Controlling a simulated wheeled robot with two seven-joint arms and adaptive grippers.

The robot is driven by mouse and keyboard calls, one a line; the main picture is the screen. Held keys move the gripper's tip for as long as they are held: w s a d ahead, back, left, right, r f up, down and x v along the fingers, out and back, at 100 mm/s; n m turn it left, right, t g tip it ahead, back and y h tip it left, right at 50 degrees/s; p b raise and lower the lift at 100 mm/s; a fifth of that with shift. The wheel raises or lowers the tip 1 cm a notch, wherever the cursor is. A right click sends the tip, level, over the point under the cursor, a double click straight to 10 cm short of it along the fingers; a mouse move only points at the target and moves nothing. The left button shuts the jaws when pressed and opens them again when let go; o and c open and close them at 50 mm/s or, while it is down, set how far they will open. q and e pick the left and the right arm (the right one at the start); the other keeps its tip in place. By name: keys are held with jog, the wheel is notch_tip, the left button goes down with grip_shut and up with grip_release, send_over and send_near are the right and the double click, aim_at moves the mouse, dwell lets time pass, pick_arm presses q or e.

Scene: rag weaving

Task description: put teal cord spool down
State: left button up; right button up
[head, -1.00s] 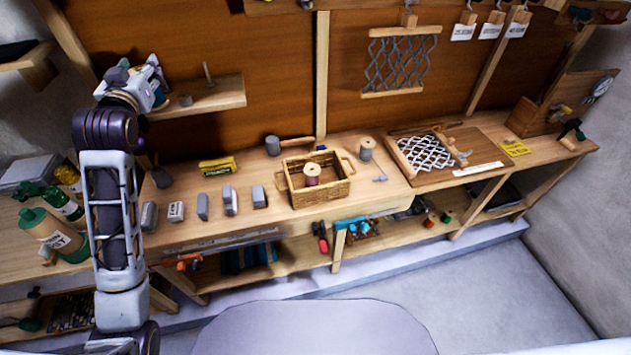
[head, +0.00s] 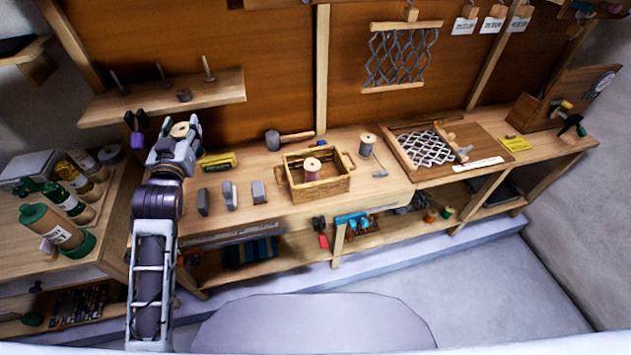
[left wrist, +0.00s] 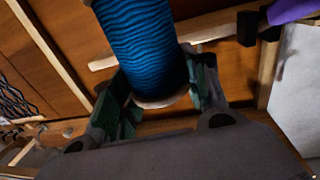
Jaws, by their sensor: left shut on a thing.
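The teal cord spool (left wrist: 142,45) is wound with blue-teal cord and has a pale wooden end. My left gripper (left wrist: 165,92) is shut on it, with a finger on each side near that end in the left wrist view. In the head view, my left gripper (head: 178,138) is over the left part of the workbench, below and in front of the peg shelf. There only the spool's pale round end (head: 180,129) shows clearly between the fingers; its cord is mostly hidden. My right gripper is not in view.
The peg shelf (head: 225,88) has upright pegs. Grey blocks (head: 230,192) and a mallet (head: 274,140) are on the bench.

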pick_arm(q)
jog(key=s+d+f, duration=0.2)
jog(key=d+f, duration=0.1)
jog(key=f, duration=0.4)
jog(key=s+d+f+m+h, duration=0.1)
jog(key=s+d+f, duration=0.2)
jog(key=f, duration=0.4)
jog(key=s+d+f+h, duration=0.1)
jog(key=s+d+f, duration=0.2)
jog(key=f, duration=0.5)
jog(key=shift+d, duration=0.45)
jog(key=shift+f, duration=0.1)
